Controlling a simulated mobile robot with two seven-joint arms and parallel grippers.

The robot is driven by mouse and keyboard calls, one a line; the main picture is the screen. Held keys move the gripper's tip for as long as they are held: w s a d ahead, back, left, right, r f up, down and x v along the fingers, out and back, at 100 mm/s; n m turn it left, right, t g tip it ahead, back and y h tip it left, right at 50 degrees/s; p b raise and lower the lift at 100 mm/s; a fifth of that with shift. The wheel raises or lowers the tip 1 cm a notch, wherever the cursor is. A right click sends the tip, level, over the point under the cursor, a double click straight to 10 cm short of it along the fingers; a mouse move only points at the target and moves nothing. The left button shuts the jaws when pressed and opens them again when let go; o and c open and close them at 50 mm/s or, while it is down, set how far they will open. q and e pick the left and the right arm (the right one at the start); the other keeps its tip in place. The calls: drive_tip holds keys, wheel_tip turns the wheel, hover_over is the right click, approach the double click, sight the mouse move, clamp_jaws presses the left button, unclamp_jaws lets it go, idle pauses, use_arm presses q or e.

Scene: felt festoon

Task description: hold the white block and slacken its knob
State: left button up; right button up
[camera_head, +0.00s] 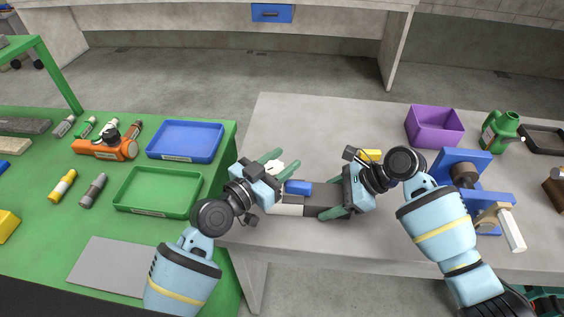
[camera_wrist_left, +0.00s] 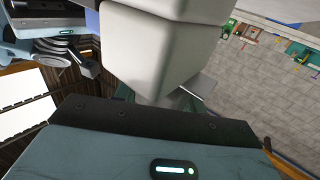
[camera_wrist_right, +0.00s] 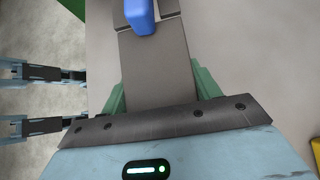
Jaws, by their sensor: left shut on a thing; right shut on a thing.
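The white block (camera_head: 288,209) lies near the table's front edge, its left part hidden by my left gripper. A dark grey bar (camera_head: 322,199) extends right from it, with a blue piece (camera_head: 298,187) on top. My right gripper (camera_head: 343,191) is shut on the bar, green fingers on both sides, as the right wrist view (camera_wrist_right: 160,90) shows.
A purple bin (camera_head: 434,127), a green bottle (camera_head: 499,132) and a blue fixture (camera_head: 462,157) stand at the right. A yellow piece (camera_head: 370,155) lies behind my right gripper. The green table holds a blue tray (camera_head: 186,140) and a green tray (camera_head: 158,191).

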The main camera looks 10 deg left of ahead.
use_arm(q)
drive_tip(key=shift+f+n+t+y, duration=0.15)
drive_tip(key=shift+n+t+y, duration=0.4)
drive_tip(key=shift+y, duration=0.25)
drive_tip(key=shift+w+a+n+y, duration=0.1)
drive_tip(key=shift+n+y, duration=0.15)
drive_tip(key=shift+y, duration=0.05)
drive_tip(key=o, duration=1)
drive_tip(key=v, duration=1.2)
